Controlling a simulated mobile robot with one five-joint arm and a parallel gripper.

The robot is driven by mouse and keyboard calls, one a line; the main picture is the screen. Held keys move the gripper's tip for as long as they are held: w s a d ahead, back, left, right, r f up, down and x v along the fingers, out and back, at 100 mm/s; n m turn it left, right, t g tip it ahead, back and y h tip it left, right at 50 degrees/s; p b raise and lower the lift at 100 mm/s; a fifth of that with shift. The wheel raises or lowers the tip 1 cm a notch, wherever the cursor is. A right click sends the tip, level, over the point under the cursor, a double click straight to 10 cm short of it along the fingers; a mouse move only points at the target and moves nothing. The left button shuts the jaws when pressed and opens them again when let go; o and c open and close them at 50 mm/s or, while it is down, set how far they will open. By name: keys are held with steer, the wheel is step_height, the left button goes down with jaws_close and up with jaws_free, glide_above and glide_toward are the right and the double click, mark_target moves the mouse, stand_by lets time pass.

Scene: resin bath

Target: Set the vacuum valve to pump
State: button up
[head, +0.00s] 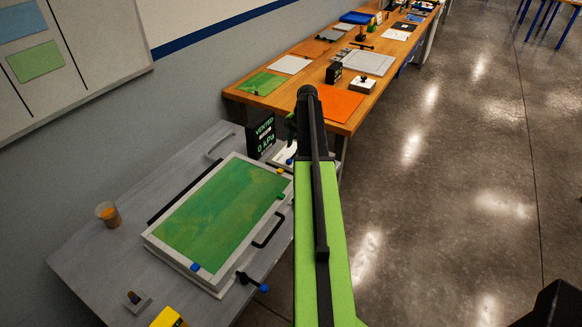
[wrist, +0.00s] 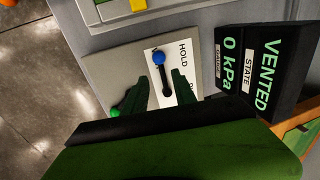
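The vacuum valve is a black lever (wrist: 164,80) with a blue knob (wrist: 158,58), on a grey plate with a white label (wrist: 184,68). The label reads HOLD; another word below is mostly hidden by a finger. The blue knob lies at the upper end of the lever in the wrist view, beside HOLD. My gripper (wrist: 160,78) is open, its dark fingers on either side of the lever; contact cannot be told. The black display (wrist: 245,70) reads VENTED, 0 kPa. In the head view my arm hides the gripper and part of the valve plate (head: 280,152).
A framed green bed (head: 215,215) with a black handle (head: 268,231) lies on the grey table (head: 95,245). A cup (head: 108,213) stands at its left. A wooden bench (head: 345,125) with several items extends behind. The floor at right is open.

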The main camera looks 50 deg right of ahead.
mark_target(292, 160)
steer(key=f+b, duration=0.1)
steer(key=f, duration=0.1)
steer(key=f+b, duration=0.2)
steer(key=w+f+b, duration=0.1)
steer(key=f+b, duration=0.1)
steer(key=shift+w+a+f, duration=0.1)
steer(key=shift+f, duration=0.15)
steer(key=shift+r, duration=0.1)
jaws_close()
stand_by(0.8)
steer(key=shift+a, duration=0.15)
